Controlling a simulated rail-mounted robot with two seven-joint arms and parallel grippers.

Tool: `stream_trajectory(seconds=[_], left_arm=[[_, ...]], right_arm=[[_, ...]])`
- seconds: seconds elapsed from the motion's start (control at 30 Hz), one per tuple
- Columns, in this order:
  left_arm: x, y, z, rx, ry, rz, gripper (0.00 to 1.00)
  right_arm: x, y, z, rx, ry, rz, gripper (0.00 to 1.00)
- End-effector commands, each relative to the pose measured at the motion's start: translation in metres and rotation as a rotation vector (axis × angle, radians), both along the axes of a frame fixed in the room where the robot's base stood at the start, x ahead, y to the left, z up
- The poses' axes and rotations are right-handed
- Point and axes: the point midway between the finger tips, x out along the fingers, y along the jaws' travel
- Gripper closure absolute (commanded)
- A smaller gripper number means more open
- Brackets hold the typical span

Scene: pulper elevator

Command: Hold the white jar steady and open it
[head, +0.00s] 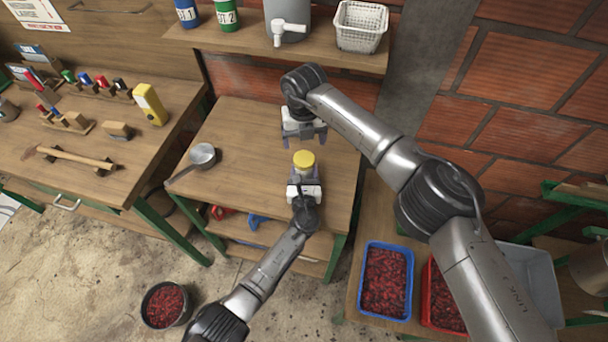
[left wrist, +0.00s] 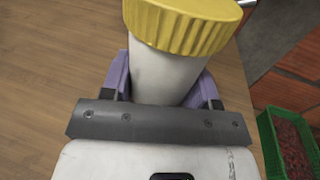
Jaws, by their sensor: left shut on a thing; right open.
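The white jar (left wrist: 165,82) stands upright on the small wooden table, with a ribbed yellow lid (head: 304,159) on top. The lid also shows large in the left wrist view (left wrist: 185,22). My left gripper (head: 304,183) is shut on the jar's body below the lid, with one purple finger on each side. My right gripper (head: 305,138) is open and empty, behind the jar and apart from the lid. In the head view the jar's body is mostly hidden by the lid and my left gripper.
The wooden table (head: 240,130) is clear to the left except for a metal saucepan (head: 203,155). A shelf above holds blue and green cans, a grey container with a tap (head: 290,30) and a white basket (head: 360,27). Blue (head: 362,290) and red crates of red berries stand lower right.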

Motion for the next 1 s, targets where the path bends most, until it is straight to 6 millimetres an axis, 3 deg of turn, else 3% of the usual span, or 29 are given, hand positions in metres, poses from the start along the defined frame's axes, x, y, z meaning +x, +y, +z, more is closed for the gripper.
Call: stream_trajectory(seconds=[0.43, 0.57, 1.0], left_arm=[[-0.0001, 0.0000, -0.0002, 0.000, 0.000, 0.000, 0.99], [-0.0001, 0.0001, -0.0001, 0.000, 0.000, 0.000, 1.00], [-0.0001, 0.0001, -0.0002, 0.000, 0.000, 0.000, 1.00]], right_arm=[[-0.0012, 0.0003, -0.0029, 0.000, 0.004, 0.000, 0.17], [-0.0027, 0.0047, -0.0037, 0.025, 0.013, -0.049, 0.17], [0.0002, 0.0002, 0.0000, 0.001, -0.001, -0.635, 0.17]])
